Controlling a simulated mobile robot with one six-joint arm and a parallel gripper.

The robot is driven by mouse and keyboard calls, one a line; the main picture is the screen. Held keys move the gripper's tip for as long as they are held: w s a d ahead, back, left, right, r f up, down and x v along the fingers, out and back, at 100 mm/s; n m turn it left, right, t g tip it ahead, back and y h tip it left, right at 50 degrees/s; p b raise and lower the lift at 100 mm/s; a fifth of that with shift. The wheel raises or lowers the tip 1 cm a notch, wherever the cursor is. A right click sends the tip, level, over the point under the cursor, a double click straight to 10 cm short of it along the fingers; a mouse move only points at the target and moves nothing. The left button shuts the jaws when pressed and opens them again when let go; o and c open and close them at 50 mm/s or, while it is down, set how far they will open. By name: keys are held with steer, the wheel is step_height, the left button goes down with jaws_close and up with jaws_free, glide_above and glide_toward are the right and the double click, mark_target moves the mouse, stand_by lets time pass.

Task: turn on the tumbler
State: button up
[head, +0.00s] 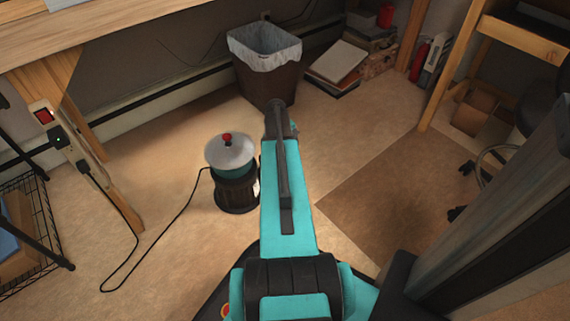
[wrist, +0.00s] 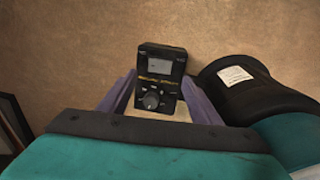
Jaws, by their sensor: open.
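The tumbler (head: 229,158) stands upright on the floor, with a silver lid, red top knob, teal band and dark base. In the wrist view, a black and teal body with a white label (wrist: 268,96), apparently the tumbler, lies at the right. A black control box (wrist: 162,68) with a small gauge and a round dial (wrist: 151,101) shows between the fingers of my gripper (wrist: 160,78). The gripper is open, and I cannot tell whether it touches the box. In the head view my teal arm is just right of the tumbler and hides the gripper and the box.
A black cord runs from the tumbler to a power strip (head: 62,140) with a red switch on the left table leg (head: 93,145). A lined waste bin (head: 265,62) stands behind. A wire crate (head: 30,235) is at the left. The carpet (head: 185,270) left of the tumbler is open.

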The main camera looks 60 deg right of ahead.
steer(key=shift+s+d+f+b, duration=0.15)
steer(key=shift+f+b, duration=0.5)
steer(key=shift+f, duration=1.1)
steer(key=shift+w+d+f+b, duration=0.2)
steer(key=shift+f+b, duration=0.45)
steer(key=shift+f, duration=1.05)
